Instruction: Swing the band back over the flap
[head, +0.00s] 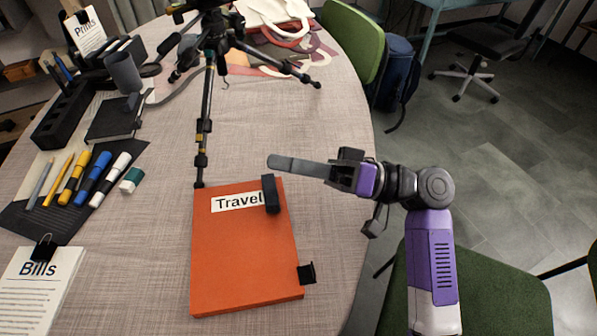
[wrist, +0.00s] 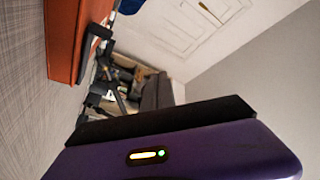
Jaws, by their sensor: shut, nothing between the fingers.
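An orange folder (head: 240,265) labelled "Travel" lies on the table; its edge also shows in the wrist view (wrist: 62,45). A short black strip (head: 271,195), apparently the band, sits at its upper right, beside the label. In the wrist view a black piece (wrist: 98,32) stands out from the orange cover. A small black piece (head: 306,273) sticks out from the folder's lower right edge; I cannot tell what part it is. My gripper (head: 275,162) is shut and empty, pointing left just beyond the folder's top right corner, apart from the strip.
A black tripod (head: 205,120) stands behind the folder, one foot near its top left corner. Pens and markers (head: 90,180), an eraser (head: 132,180) and "Bills" papers (head: 40,290) lie left. A green chair (head: 490,295) is at lower right.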

